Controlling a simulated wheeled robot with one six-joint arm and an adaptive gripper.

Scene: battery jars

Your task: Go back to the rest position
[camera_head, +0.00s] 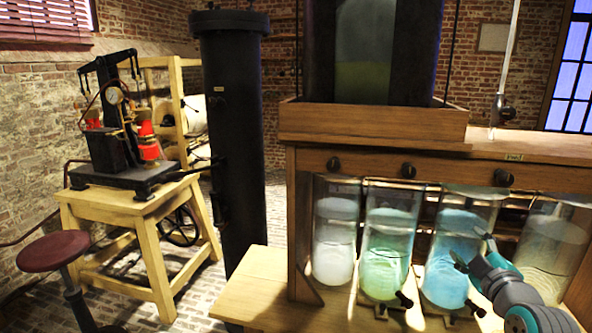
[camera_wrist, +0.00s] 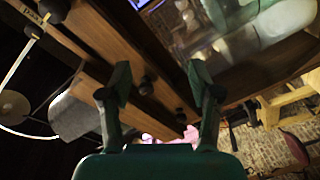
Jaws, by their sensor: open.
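My gripper (camera_wrist: 160,92) is open in the wrist view, its two green fingers wide apart with nothing between them. In the head view my gripper (camera_head: 474,252) is at the lower right, in front of the glass jars. It overlaps the blue jar in the picture; whether it touches the jar cannot be told. The jars stand in a row under a wooden shelf: a white one (camera_head: 335,240), a green one (camera_head: 386,240), a blue one (camera_head: 450,250) and a pale one (camera_head: 550,245) at the right, partly hidden by my arm.
The wooden bench (camera_head: 262,290) carries the jars. Dark round knobs line the shelf edge (camera_head: 370,165) above them. A black column (camera_head: 234,150) stands left of the bench. Further left are a wooden table (camera_head: 130,207) with a pump-like device and a red stool (camera_head: 53,250). Brick floor shows between them.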

